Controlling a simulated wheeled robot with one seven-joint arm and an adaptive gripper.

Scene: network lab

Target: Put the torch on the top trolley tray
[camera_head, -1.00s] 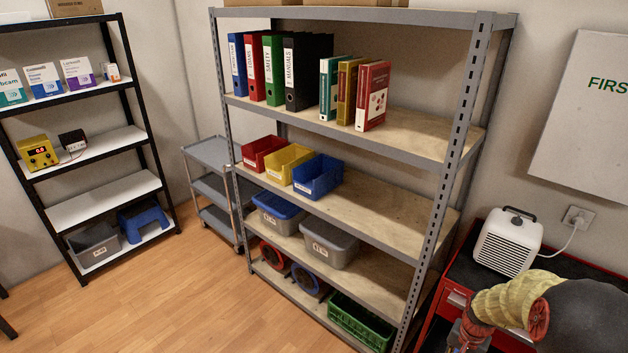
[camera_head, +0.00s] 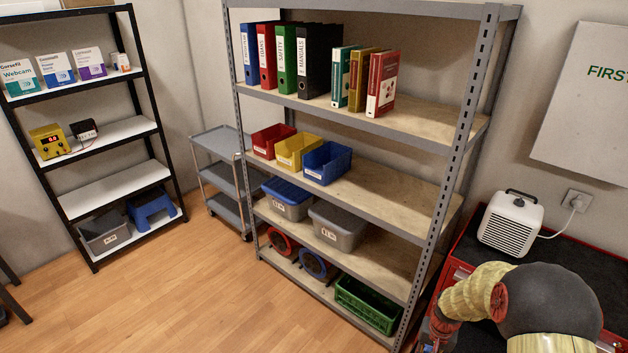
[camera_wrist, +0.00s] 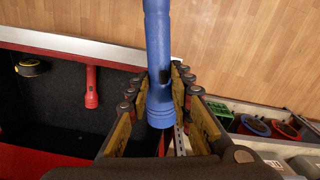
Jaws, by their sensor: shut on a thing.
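A blue torch (camera_wrist: 157,35) is held lengthwise between the fingers of my gripper (camera_wrist: 158,84) in the wrist view. Its wide ribbed end lies nearer the palm, and its body runs out past the top edge. The grey trolley stands left of the big shelf rack in the head view. Its top tray (camera_head: 214,143) looks bare, with its right end partly hidden by the rack. My gripper is not clearly visible in the head view, where my arm reaches down at the bottom right, far from the trolley.
A red torch (camera_wrist: 91,86) and a yellow-black roll (camera_wrist: 32,68) lie in a dark red-edged drawer. The grey rack (camera_head: 360,212) holds bins and binders. A black shelf (camera_head: 70,97) stands left. A white heater (camera_head: 510,223) sits on the red cabinet. The wooden floor (camera_head: 190,300) is open.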

